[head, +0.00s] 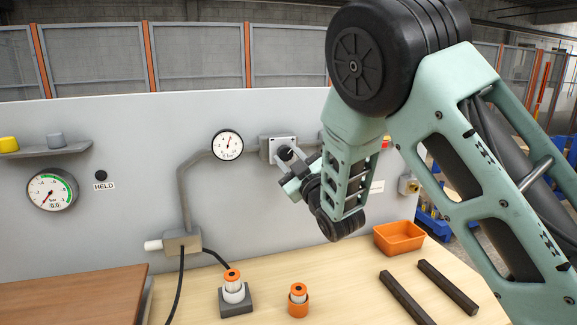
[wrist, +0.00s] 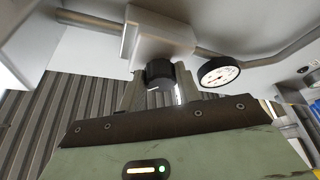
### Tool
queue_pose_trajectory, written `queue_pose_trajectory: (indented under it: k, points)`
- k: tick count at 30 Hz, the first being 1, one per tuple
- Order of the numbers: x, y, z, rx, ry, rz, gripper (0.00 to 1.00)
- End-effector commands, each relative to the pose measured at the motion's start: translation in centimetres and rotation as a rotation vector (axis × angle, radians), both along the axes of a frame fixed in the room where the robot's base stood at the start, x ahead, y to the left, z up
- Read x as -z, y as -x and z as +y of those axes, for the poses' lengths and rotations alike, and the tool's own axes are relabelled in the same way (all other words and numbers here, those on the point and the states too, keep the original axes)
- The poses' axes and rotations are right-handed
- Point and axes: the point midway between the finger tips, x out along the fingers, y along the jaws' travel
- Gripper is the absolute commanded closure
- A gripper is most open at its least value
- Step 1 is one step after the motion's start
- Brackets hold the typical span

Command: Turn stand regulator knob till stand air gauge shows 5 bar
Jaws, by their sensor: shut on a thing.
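The dark regulator knob (head: 285,153) sticks out of a pale grey regulator block (head: 267,150) on the upright panel. It also shows in the wrist view (wrist: 160,71). My gripper (wrist: 159,84) is shut on the knob, one finger on each side; my arm partly hides this spot in the head view. A small round white gauge (head: 227,145) marked bar sits on the pipe just left of the block. Its needle points up and slightly right, but its numbers are too small to read. The gauge also shows at a slant in the wrist view (wrist: 218,71).
A larger gauge (head: 52,190) with a green arc shows 0.0 at left, beside a HELD label (head: 104,186). A shelf (head: 45,151) holds yellow and grey pieces.

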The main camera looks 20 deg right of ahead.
Motion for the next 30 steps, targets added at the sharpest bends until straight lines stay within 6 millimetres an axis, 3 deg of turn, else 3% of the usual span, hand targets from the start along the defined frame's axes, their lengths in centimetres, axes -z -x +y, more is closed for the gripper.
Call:
queue_pose_trajectory:
  k: [9, 23, 24, 26, 30]
  points:
    - [0.07, 0.04, -0.06, 0.0, 0.112, 0.002, 0.89]
    - [0.03, 0.04, -0.03, -0.002, 0.128, 0.003, 0.89]
    - [0.02, 0.03, -0.03, -0.002, 0.128, 0.003, 0.61]
    - [0.02, 0.03, -0.04, -0.001, 0.128, 0.003, 0.45]
    - [-0.01, 0.01, -0.04, -0.001, 0.128, 0.002, 0.45]
